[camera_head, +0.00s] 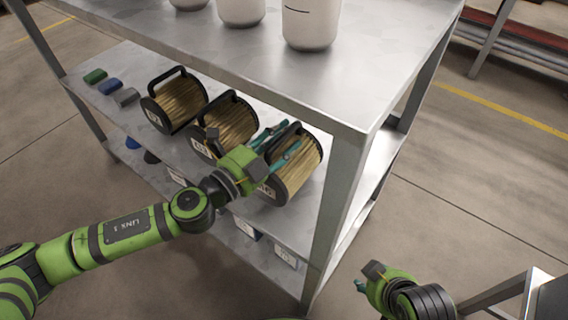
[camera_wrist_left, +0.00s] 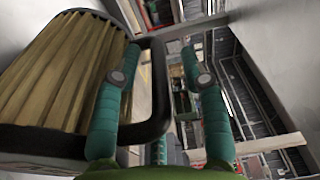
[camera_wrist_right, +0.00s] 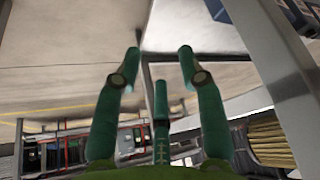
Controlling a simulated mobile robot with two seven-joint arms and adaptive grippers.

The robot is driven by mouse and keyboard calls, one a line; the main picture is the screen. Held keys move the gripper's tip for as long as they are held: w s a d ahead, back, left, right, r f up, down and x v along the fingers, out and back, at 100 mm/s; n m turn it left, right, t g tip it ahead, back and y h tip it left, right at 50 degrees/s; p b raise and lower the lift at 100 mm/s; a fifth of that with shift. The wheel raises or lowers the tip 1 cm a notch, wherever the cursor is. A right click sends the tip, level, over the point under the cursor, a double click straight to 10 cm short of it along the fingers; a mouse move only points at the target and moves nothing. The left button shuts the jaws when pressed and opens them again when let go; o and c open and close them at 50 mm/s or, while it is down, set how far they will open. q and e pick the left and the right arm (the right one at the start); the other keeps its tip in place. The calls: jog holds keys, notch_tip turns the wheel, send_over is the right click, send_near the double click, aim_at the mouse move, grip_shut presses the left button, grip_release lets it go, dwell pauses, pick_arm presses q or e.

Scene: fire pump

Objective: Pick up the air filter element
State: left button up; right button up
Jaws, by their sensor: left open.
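Three air filter elements with tan pleats, black end rims and black handles lie on the middle shelf: a left one (camera_head: 178,103), a middle one (camera_head: 237,122) and a right one (camera_head: 303,168). My left gripper (camera_head: 280,138) is open at the right element and hides part of it. In the left wrist view, a pleated element (camera_wrist_left: 60,75) fills the left side, and its black handle (camera_wrist_left: 160,90) shows between the spread teal fingers (camera_wrist_left: 158,62). Contact cannot be told. My right gripper (camera_head: 359,286) is open and empty, low and right of the shelf unit; its fingers (camera_wrist_right: 158,65) are spread apart.
The upper shelf (camera_head: 220,45) with white canisters (camera_head: 311,22) overhangs the elements. A metal post (camera_head: 345,190) stands just right of the right element. Small green (camera_head: 95,76), blue (camera_head: 110,86) and grey (camera_head: 126,97) blocks lie at the shelf's left.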

pick_arm(q)
grip_shut()
